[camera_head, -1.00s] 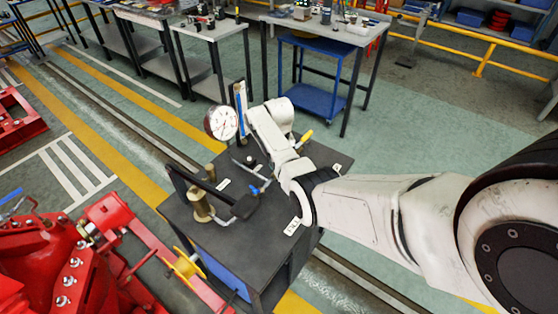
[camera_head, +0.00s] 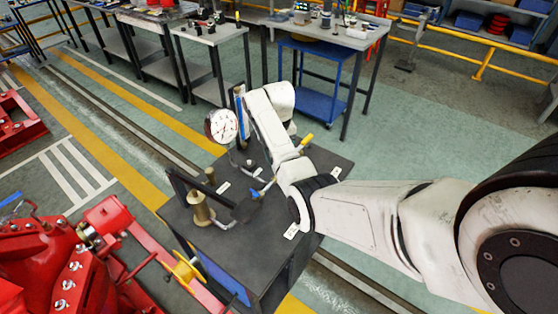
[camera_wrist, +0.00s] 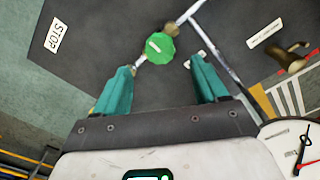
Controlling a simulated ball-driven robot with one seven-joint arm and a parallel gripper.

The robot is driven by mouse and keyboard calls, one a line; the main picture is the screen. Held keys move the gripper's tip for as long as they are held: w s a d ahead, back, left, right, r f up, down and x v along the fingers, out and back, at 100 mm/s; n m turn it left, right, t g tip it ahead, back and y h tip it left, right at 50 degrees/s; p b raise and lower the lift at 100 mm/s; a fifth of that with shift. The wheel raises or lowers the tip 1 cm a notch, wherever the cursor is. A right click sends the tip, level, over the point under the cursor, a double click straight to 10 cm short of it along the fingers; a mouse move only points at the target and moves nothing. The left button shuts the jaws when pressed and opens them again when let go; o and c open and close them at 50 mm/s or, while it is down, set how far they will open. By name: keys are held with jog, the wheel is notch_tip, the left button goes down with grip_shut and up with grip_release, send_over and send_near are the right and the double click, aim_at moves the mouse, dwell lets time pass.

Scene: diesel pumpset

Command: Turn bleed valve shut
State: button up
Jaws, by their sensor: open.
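A round green knob (camera_wrist: 160,48) with a small pale label sits on thin metal pipework by a brass fitting, beyond my fingertips in the wrist view. It looks like the bleed valve's handle; I cannot pick it out in the head view. My gripper (camera_wrist: 163,76) has two teal fingers spread apart. The knob lies between their lines, slightly ahead of the tips, and nothing is held. In the head view my arm hides the gripper. The pipework stands on a dark-topped bench (camera_head: 265,252).
A white dial gauge (camera_head: 221,125) stands close beside my arm; it also shows in the wrist view (camera_wrist: 292,150). Brass cylinder (camera_head: 199,206), blue-handled valve (camera_head: 258,195) and yellow handle (camera_head: 306,140) crowd the bench. Red machinery (camera_head: 75,262) is at left.

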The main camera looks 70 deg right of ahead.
jog(key=shift+r, duration=2.25)
